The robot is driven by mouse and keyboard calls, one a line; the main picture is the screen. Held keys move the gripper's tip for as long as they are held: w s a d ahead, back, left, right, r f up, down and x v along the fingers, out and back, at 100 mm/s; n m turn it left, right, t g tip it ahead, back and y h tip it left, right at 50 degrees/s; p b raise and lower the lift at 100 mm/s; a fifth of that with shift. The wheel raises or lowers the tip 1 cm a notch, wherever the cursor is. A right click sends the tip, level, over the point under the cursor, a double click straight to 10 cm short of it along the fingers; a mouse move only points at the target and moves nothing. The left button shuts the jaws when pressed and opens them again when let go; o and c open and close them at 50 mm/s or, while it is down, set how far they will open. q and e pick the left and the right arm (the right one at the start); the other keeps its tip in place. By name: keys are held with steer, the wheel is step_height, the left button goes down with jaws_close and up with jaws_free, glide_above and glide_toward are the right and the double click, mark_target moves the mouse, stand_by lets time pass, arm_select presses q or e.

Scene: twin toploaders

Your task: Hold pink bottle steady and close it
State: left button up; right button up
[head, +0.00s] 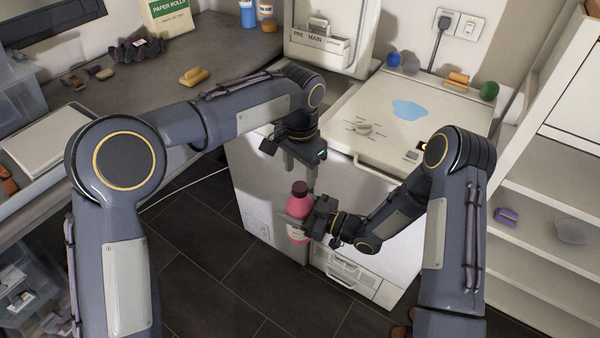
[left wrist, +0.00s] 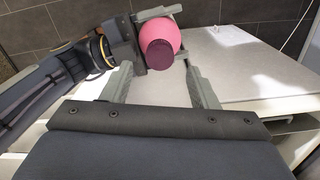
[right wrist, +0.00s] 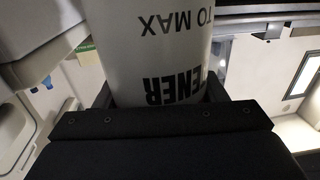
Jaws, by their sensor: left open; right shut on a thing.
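The pink bottle (head: 297,211), with a dark maroon cap (head: 300,188) on its top, is upright in front of the white washers. My right gripper (head: 306,219) is shut around its body from the right. In the right wrist view its white label (right wrist: 160,50) fills the space between the fingers. My left gripper (head: 300,178) is open and points down just above the cap. In the left wrist view the cap (left wrist: 160,56) shows just beyond and between the open fingertips, not gripped. Whether the cap is screwed tight cannot be told.
The right toploader's closed lid (head: 440,110) carries a blue puddle shape, and a dial sits near its front. The left toploader's lid (head: 325,62) stands raised. A dark counter (head: 225,50) is at left, shelves (head: 540,215) at right. Dark floor (head: 215,250) lies open below.

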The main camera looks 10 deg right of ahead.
mark_target(300, 186)
arm_select(q)
steer(key=shift+c, duration=0.3)
steer(key=n, duration=0.1)
steer(key=r+n, duration=0.1)
steer(key=n, duration=0.1)
steer(key=shift+r, duration=0.25)
step_height(300, 186, up, 2)
steer(key=n, duration=0.4)
steer(key=shift+f, duration=4)
